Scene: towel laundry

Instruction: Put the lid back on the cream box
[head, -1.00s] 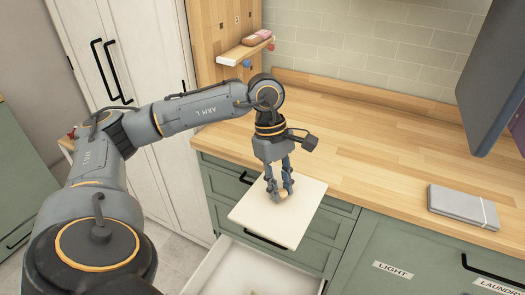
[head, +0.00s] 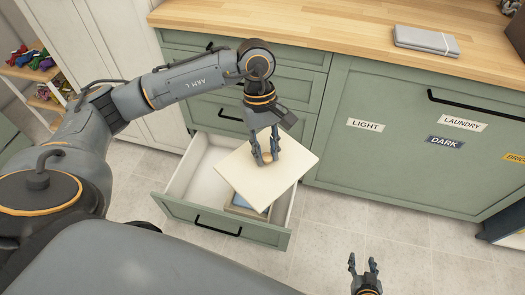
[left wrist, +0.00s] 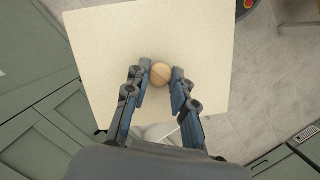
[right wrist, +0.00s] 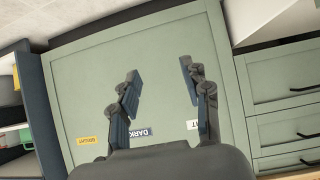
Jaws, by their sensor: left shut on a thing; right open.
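The cream square lid (head: 240,173) has a round wooden knob (left wrist: 161,74). My left gripper (head: 265,158) is shut on the knob and holds the lid over the open drawer (head: 182,207). In the left wrist view the lid (left wrist: 205,40) fills much of the upper picture. Part of a box (head: 238,211) shows in the drawer under the lid's front edge, with something bluish in it; most of it is hidden, and I cannot tell its full shape. My right gripper (head: 364,268) is open and empty, low in front of the cabinets.
A wooden counter (head: 300,25) runs above the green cabinets, with a grey folded item (head: 427,39) on it. The cabinet front carries labels such as LIGHT (head: 365,125) and DARK (head: 445,143). Shelves with colourful items (head: 35,62) stand at the far left.

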